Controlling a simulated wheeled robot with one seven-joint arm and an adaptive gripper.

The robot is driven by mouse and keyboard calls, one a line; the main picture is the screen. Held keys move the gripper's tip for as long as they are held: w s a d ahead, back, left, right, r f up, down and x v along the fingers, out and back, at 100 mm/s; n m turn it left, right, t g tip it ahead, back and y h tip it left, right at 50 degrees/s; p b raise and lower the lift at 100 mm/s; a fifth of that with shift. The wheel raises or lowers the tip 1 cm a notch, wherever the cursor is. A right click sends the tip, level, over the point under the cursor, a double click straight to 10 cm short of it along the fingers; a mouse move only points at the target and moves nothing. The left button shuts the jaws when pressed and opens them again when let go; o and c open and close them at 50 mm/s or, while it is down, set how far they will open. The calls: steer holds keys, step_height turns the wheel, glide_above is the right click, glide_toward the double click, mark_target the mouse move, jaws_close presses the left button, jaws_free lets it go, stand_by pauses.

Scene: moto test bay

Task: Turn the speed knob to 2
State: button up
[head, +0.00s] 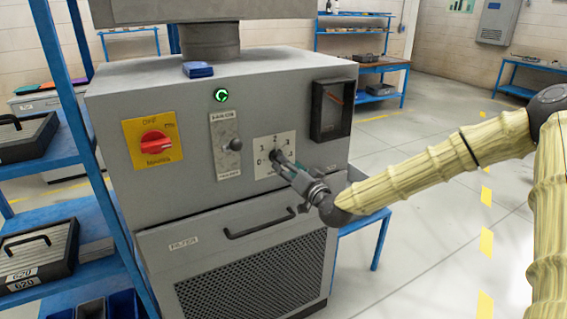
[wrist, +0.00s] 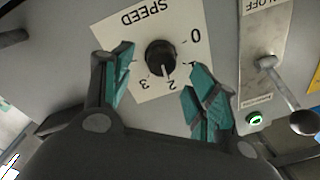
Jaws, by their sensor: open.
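The speed knob is a round black knob (wrist: 160,56) on a white plate (wrist: 150,22) marked SPEED, seen upside down in the wrist view. Its white pointer line points at the 2. The plate (head: 262,170) also shows in the head view, at the right of the grey machine's front, where my gripper mostly hides the knob. My gripper (head: 284,163) reaches the plate from the front right. In the wrist view my gripper (wrist: 160,72) is open, with one teal-padded finger on each side of the knob and a gap to it on both sides.
Beside the plate is an ON/OFF toggle lever (wrist: 285,88). A lit green button (head: 221,95), a red mains switch (head: 155,142) on yellow and a dark gauge (head: 332,108) are on the same panel. A drawer handle (head: 260,226) juts out below. Blue shelving (head: 85,165) stands left.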

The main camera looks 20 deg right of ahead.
steer(key=v, duration=0.7)
steer(key=shift+s, duration=0.1)
steer(key=w+a+n+p, duration=0.2)
steer(key=w+n+p, duration=0.3)
steer(key=w, duration=0.6)
steer(key=shift+a+r+n+g, duration=0.3)
steer(key=shift+a+r+n, duration=0.15)
steer(key=shift+n, duration=0.45)
steer(key=shift+w, duration=0.1)
steer(key=c, duration=1)
